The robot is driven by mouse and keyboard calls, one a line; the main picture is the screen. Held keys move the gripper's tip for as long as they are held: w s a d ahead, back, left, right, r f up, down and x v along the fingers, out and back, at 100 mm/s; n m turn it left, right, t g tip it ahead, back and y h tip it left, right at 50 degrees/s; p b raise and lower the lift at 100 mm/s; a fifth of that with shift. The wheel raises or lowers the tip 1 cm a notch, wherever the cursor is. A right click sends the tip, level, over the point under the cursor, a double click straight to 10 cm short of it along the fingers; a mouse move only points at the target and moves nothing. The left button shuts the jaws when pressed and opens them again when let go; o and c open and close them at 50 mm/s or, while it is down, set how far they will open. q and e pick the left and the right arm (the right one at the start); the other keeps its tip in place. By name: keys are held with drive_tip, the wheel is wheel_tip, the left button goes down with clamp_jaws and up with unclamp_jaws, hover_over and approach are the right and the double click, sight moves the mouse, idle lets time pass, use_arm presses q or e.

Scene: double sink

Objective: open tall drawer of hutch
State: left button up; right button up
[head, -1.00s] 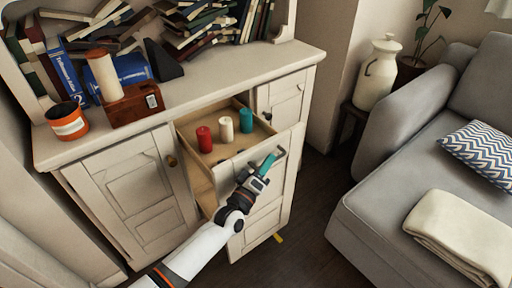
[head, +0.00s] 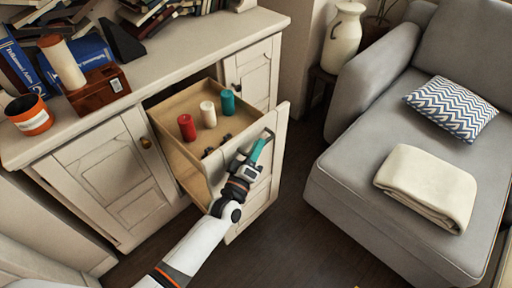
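The hutch (head: 110,110) is a cream cabinet on the left side of the head view. Its drawer (head: 179,104) is pulled well out, and its inside shows. A red candle (head: 187,127), a white candle (head: 208,114) and a teal candle (head: 228,102) stand upright in it. My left gripper (head: 262,145) is at the outer face of the drawer front (head: 225,165), towards its right end. One teal finger shows clearly; the grip on the handle is hidden, so I cannot tell if it is shut. My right gripper is out of view.
Books, a brown box (head: 98,90) and an orange-and-black pot (head: 28,115) stand on the hutch top. A grey sofa (head: 340,165) with a folded blanket (head: 430,185) is on the right. Dark floor (head: 290,220) lies free between sofa and hutch.

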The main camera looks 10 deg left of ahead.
use_arm(q)
drive_tip(key=shift+o, duration=1.1)
drive_tip(key=v, duration=1.2)
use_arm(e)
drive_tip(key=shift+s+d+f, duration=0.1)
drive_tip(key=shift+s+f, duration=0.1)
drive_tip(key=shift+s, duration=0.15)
